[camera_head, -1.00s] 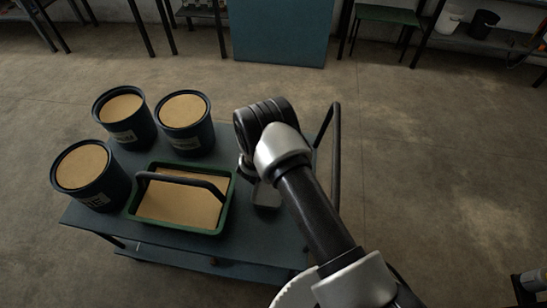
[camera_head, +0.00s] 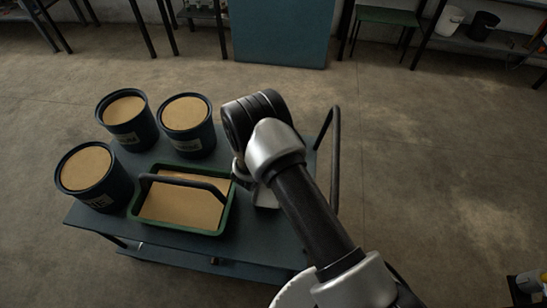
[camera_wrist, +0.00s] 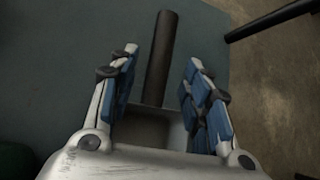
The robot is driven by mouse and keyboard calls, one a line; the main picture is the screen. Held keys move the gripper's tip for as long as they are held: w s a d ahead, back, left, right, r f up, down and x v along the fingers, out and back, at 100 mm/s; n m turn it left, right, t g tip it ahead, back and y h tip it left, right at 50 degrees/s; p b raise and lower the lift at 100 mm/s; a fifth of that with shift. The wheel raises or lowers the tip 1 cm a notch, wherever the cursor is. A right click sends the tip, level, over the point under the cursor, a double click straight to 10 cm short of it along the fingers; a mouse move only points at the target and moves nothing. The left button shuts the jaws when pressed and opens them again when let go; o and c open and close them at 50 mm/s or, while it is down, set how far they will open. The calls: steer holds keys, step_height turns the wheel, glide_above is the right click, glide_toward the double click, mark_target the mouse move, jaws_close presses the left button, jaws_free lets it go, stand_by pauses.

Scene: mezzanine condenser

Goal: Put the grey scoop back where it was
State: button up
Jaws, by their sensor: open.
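The grey scoop lies on the blue-grey cart top (camera_head: 175,245). In the wrist view its dark handle (camera_wrist: 161,62) points away from me and its grey pan (camera_wrist: 150,128) is nearest my palm. My gripper (camera_wrist: 160,70) is open, with one blue-padded finger on each side of the scoop and gaps visible beside the handle. In the head view only a pale part of the scoop (camera_head: 265,197) shows beside my arm, right of the green tray (camera_head: 226,215). My arm hides the rest of it and my fingers there.
The green tray has a dark arched handle (camera_head: 185,180) and a tan sheet inside. Several dark tubs with tan tops, one of them at the left (camera_head: 90,175), stand on the cart's left side. A dark push rail (camera_head: 334,160) rises at the cart's right edge. The floor beyond is clear.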

steer(key=p+v, duration=0.2)
steer(key=v, duration=0.5)
steer(key=w+d+r+m+h, duration=0.1)
steer(key=d+r+m, duration=0.3)
steer(key=r, duration=0.4)
steer(key=w+d+r+m+h, duration=0.15)
steer(key=d+r+m, duration=0.25)
steer(key=r, duration=0.4)
steer(key=s+d+r+m+g+h, duration=0.1)
steer(key=s+d+r+m+g, duration=0.1)
steer(key=s+d+r+m, duration=0.4)
steer(key=s+d+r+m+g, duration=0.1)
steer(key=s+d+r+m, duration=0.2)
steer(key=r, duration=0.5)
steer(key=s+d+r+m+g+y, duration=0.2)
steer(key=s+d+r+m, duration=0.2)
steer(key=s+r+m, duration=0.6)
steer(key=s+a+m+y, duration=0.2)
steer(key=s+a+m, duration=0.1)
steer(key=s, duration=0.4)
steer(key=s+a+r+m+t+y, duration=0.1)
steer(key=s+a+m+y, duration=0.1)
steer(key=s, duration=0.5)
steer(key=shift+s+a+m+y, duration=0.2)
steer(key=shift+a+m+y, duration=0.25)
steer(key=shift+m, duration=0.75)
steer(key=shift+r, duration=0.1)
